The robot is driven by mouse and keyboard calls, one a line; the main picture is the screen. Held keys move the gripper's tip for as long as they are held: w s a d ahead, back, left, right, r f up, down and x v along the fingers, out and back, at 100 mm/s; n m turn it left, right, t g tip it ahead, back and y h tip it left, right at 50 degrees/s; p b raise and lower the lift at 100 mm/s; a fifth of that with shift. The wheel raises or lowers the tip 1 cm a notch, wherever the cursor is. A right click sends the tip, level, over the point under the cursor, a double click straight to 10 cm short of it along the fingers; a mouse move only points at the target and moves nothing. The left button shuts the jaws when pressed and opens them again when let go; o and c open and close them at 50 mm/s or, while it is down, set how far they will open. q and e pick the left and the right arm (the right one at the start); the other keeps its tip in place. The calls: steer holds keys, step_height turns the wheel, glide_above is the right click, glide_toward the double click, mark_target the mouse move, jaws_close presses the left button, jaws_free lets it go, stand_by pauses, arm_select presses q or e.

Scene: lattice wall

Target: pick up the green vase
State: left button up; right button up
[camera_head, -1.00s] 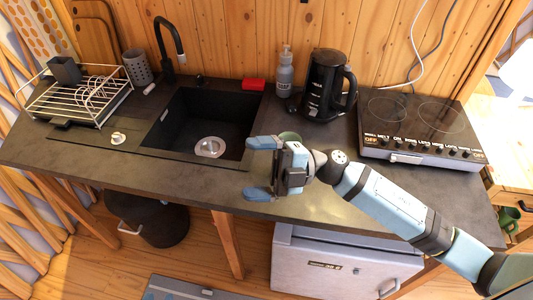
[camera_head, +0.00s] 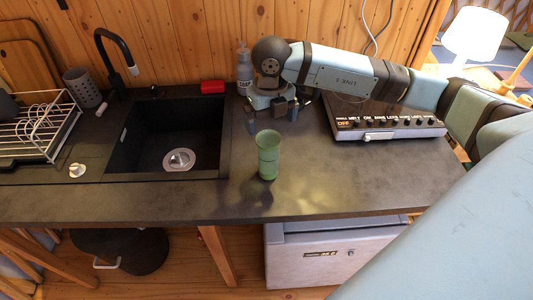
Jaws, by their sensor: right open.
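The green vase (camera_head: 267,158) stands upright on the dark countertop, right of the sink and near the counter's front edge. My right gripper (camera_head: 271,125) is open and points down just behind the vase, with its two fingers apart. I cannot tell whether a fingertip touches the vase; nothing shows held between the fingers. My left gripper is not in view.
The black sink (camera_head: 150,140) lies left of the vase. A soap bottle (camera_head: 244,68) and a red sponge (camera_head: 212,87) stand at the back. A cooktop (camera_head: 385,122) is to the right. The counter (camera_head: 330,185) right of the vase is clear.

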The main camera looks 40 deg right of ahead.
mark_target(269, 139)
step_height(269, 139, down, 4)
steer(key=shift+f, duration=0.1)
steer(key=f+p, duration=0.1)
steer(key=f, duration=0.1)
steer(key=f+p, duration=0.1)
steer(key=f, duration=0.1)
steer(key=shift+w+f, duration=0.1)
steer(key=shift+w, duration=0.3)
steer(key=shift+f, duration=0.5)
steer(key=c, duration=1.6)
steer(key=shift+o, duration=0.2)
steer(key=shift+r, duration=0.1)
steer(key=shift+r, duration=0.1)
